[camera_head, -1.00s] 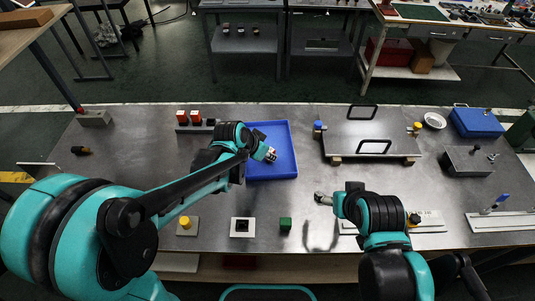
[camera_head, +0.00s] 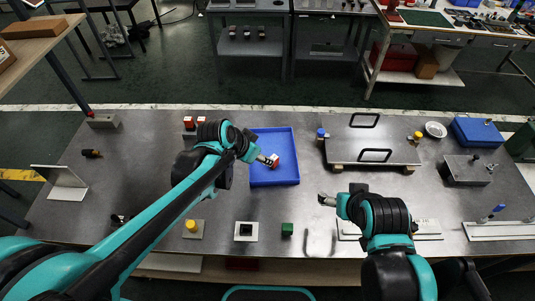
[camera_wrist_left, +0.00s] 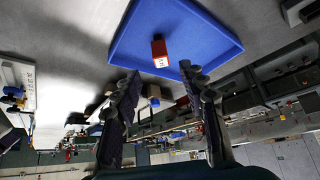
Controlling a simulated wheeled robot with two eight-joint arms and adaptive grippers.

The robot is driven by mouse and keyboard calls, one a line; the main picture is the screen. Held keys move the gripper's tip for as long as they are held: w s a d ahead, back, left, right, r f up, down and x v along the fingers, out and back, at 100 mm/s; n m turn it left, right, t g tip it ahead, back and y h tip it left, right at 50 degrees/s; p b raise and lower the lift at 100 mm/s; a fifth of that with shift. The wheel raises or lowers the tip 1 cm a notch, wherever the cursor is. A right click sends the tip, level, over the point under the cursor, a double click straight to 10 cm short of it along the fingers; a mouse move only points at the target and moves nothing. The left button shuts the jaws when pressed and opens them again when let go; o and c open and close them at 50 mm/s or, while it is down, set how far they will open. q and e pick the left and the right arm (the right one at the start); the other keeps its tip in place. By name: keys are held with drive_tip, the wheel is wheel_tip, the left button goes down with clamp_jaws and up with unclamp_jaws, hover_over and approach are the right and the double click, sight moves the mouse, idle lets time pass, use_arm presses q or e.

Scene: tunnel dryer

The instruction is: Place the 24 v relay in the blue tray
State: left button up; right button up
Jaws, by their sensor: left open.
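The blue tray (camera_head: 289,176) lies on the grey bench, left of the flat plate with black handles. A red relay with a white label (camera_head: 275,160) is within the tray's outline, right at my left gripper's tips. In the left wrist view the relay (camera_wrist_left: 160,52) shows against the tray floor (camera_wrist_left: 190,30), beyond and apart from the spread fingers. My left gripper (camera_head: 267,159) is open; its fingers also show in the left wrist view (camera_wrist_left: 163,90). My right gripper (camera_head: 326,199) is above the bench, right of the tray, and its jaw state is unclear.
Two more red relays (camera_head: 195,121) stand in a holder behind my left arm. A yellow knob (camera_head: 191,226), a white square block (camera_head: 246,231) and a green cube (camera_head: 287,229) are along the front. The handled plate (camera_head: 370,145) stands to the right.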

use_arm(q)
drive_tip(key=s+a+r+n+t+y, duration=0.1)
drive_tip(key=s+a+r+n+y, duration=0.1)
drive_tip(key=s+a+n, duration=0.2)
drive_tip(key=s+a+r+n+t+y, duration=0.1)
drive_tip(key=s+a+r+n+y, duration=0.1)
drive_tip(key=s+a, duration=0.8)
drive_tip(key=shift+s+n+p, duration=0.35)
drive_tip(key=shift+s+n, duration=0.15)
drive_tip(key=shift+n, duration=0.4)
